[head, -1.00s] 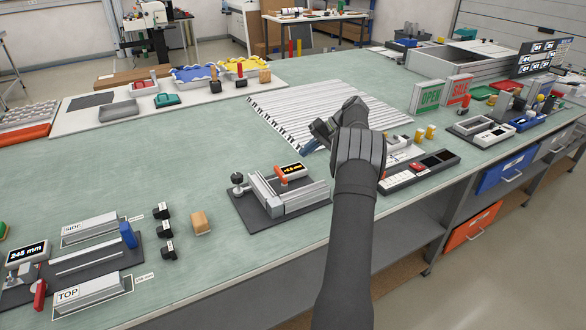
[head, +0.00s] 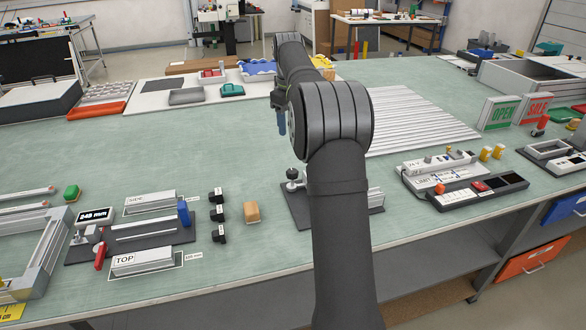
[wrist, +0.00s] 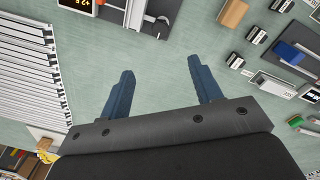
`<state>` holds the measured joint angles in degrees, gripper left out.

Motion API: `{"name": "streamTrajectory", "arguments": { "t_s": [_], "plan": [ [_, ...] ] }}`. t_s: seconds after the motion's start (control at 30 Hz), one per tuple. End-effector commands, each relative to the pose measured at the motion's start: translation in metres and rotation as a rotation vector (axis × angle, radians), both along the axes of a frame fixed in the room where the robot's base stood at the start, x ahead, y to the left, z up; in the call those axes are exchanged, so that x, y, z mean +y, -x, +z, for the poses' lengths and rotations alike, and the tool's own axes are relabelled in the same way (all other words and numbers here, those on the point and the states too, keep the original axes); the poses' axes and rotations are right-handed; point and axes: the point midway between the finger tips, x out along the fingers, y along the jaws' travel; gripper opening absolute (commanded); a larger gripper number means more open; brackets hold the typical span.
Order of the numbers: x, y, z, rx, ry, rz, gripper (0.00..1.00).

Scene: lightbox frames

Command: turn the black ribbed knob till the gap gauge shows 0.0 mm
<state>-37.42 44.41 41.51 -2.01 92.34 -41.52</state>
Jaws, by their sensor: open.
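The gap fixture (head: 302,207), a dark base with an aluminium block, stands near the bench's front edge, mostly hidden behind my arm in the head view. My gripper (wrist: 161,68) has two blue fingers, open and empty over bare bench, apart from the knob.
Left of the fixture stand a wooden block (head: 252,212), several small black blocks (head: 217,215) and a length-stop fixture (head: 130,240). To the right are a power strip (head: 480,190) and a ribbed white panel (head: 415,120).

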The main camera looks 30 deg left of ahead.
Motion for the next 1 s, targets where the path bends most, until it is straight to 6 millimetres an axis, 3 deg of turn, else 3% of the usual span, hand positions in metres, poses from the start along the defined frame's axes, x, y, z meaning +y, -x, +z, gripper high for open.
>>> {"name": "streamTrajectory", "arguments": {
  "t_s": [0.17, 0.7, 1.0],
  "plan": [
    [-0.001, -0.001, -0.021, 0.002, 0.003, 0.001, 0.58],
    [-0.002, -0.006, -0.136, 0.003, 0.001, -0.001, 0.58],
    [-0.002, -0.008, -0.170, 0.001, 0.000, -0.002, 0.58]
  ]
}}
